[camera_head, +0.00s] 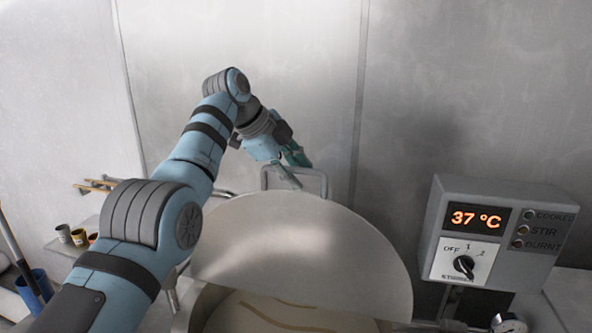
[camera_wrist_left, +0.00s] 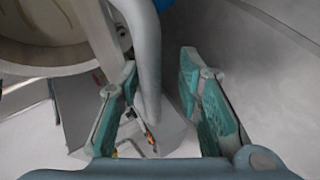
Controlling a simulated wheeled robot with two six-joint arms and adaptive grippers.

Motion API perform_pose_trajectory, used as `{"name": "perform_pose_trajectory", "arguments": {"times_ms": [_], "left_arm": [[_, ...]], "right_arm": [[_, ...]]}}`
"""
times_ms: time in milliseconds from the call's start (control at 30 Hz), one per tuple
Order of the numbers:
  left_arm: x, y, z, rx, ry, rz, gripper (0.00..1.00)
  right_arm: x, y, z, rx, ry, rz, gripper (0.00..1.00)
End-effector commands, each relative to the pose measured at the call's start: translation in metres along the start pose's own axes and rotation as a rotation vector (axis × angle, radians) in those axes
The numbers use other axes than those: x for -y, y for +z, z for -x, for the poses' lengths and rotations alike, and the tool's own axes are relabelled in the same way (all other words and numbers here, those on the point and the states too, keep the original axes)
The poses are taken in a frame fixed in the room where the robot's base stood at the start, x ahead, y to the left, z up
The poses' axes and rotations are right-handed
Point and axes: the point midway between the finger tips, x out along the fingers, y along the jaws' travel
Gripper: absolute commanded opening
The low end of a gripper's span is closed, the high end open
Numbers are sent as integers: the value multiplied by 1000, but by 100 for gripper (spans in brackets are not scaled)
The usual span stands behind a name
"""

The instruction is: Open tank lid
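The tank lid (camera_head: 310,255) is a large pale metal disc, tilted up at the back of the tank (camera_head: 205,300). The tank's opening and brownish contents show below it. The grey lid handle (camera_head: 268,178) rises behind the lid's top edge; its bar also shows in the left wrist view (camera_wrist_left: 146,70). My left gripper (camera_head: 294,163) is at the handle. In the left wrist view its teal fingers (camera_wrist_left: 162,75) are spread, with the bar between them, closer to the left finger and with a clear gap on the right. My right gripper is not in view.
A grey control box (camera_head: 500,230) reading 37 °C, with a dial, stands at the right. Small cups (camera_head: 72,236) sit on a side table at the left, near a blue bucket (camera_head: 35,287). A bare metal wall (camera_head: 450,80) is behind.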

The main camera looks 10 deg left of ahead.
Motion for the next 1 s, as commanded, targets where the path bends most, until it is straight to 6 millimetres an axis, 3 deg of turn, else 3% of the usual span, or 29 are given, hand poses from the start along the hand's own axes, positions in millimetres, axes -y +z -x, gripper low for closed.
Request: {"name": "perform_pose_trajectory", "arguments": {"times_ms": [267, 600, 700, 1000], "left_arm": [[2, 0, 10, 0, -5, -1, 32], [3, 1, 95, 0, -2, 1, 32], [3, 1, 111, 0, 0, 1, 32], [2, 1, 118, 0, 2, 1, 32]], "right_arm": [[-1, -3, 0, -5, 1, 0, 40], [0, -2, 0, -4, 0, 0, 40], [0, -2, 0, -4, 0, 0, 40], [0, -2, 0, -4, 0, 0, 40]]}}
